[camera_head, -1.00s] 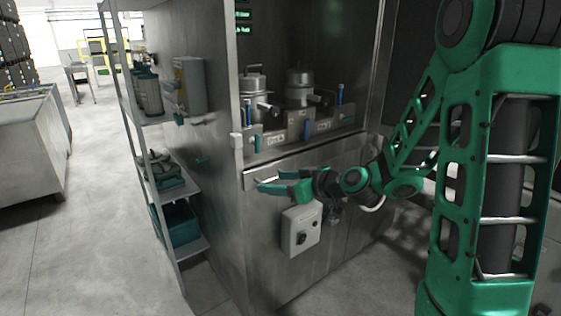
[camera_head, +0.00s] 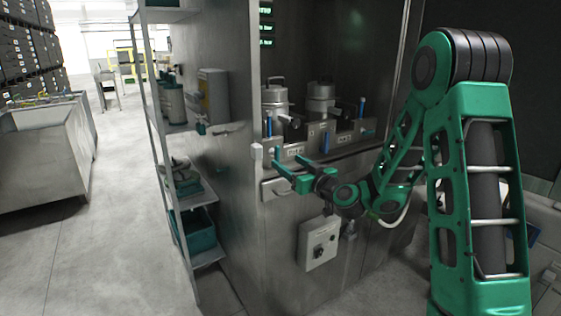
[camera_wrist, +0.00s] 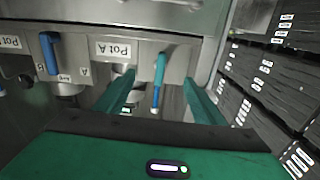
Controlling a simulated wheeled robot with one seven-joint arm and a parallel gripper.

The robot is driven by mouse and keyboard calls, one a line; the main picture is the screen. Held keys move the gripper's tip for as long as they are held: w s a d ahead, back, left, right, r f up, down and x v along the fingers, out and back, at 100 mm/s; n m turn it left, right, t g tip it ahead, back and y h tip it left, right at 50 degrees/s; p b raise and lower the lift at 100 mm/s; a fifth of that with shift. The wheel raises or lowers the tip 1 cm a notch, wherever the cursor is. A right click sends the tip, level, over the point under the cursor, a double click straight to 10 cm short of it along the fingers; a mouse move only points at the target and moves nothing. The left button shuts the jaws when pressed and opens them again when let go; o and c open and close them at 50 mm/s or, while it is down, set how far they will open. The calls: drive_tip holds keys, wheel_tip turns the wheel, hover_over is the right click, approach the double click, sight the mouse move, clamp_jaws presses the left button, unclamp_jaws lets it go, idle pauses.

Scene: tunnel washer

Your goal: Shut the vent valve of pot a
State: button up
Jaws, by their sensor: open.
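Two lidded metal pots stand in the steel cabinet, the left one (camera_head: 275,98) and the right one (camera_head: 320,98). A "Pot A" plate (camera_wrist: 113,49) shows on the panel in the wrist view. A blue-teal lever (camera_wrist: 158,78) beside that plate appears between my fingers in the picture; no contact shows. Another blue lever (camera_wrist: 48,53) lies further left in the wrist view. In the head view one blue lever (camera_head: 269,122) stands by the left pot. My gripper (camera_head: 277,160) is open and empty, just in front of the panel. I cannot tell which lever is the vent valve.
A grey control box (camera_head: 318,243) is mounted on the cabinet front below my arm. A shelf rack (camera_head: 182,128) with canisters and teal bins stands left of the cabinet. The floor (camera_head: 110,240) further left is clear. Dark stacked crates (camera_wrist: 265,70) show in the wrist view.

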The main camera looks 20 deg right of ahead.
sight(279, 156)
drive_tip(key=shift+x, duration=2.9)
drive_tip(key=shift+c, duration=0.2)
clamp_jaws()
drive_tip(key=shift+s+d, duration=0.1)
